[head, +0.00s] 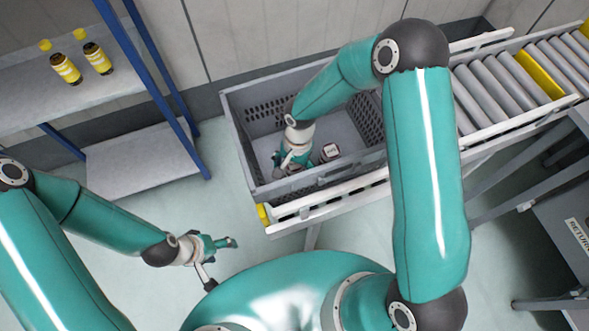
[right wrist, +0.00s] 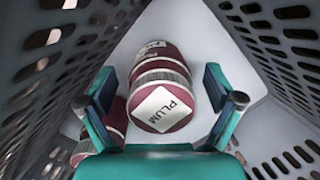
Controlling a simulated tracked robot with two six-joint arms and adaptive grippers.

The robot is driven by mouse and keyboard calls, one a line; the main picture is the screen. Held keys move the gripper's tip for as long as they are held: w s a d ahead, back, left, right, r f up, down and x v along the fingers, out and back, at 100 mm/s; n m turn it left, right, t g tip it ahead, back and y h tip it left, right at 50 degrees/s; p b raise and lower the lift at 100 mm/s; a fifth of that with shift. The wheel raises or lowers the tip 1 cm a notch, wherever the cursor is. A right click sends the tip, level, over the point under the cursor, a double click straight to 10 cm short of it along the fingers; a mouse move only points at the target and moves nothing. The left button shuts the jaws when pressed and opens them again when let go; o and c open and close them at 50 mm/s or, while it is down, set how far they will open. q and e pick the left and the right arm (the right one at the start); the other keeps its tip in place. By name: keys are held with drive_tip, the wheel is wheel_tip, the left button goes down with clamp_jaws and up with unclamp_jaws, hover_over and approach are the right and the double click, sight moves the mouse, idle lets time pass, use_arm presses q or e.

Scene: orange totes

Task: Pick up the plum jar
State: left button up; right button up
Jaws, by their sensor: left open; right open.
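My right gripper (head: 284,163) reaches down into the tote in the head view. A second dark red jar (right wrist: 113,118) is partly hidden behind the left finger. One jar (head: 330,152) shows in the head view; I cannot tell which. My left gripper (head: 222,263) is open and empty, outside the tote.
The tote's perforated walls (right wrist: 265,40) rise close on both sides of my right gripper. A roller conveyor (head: 510,82) runs right. A shelf (head: 30,90) at left holds two yellow-labelled bottles (head: 66,68).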

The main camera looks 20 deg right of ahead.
drive_tip(key=c, duration=1.6)
drive_tip(key=shift+r, duration=0.1)
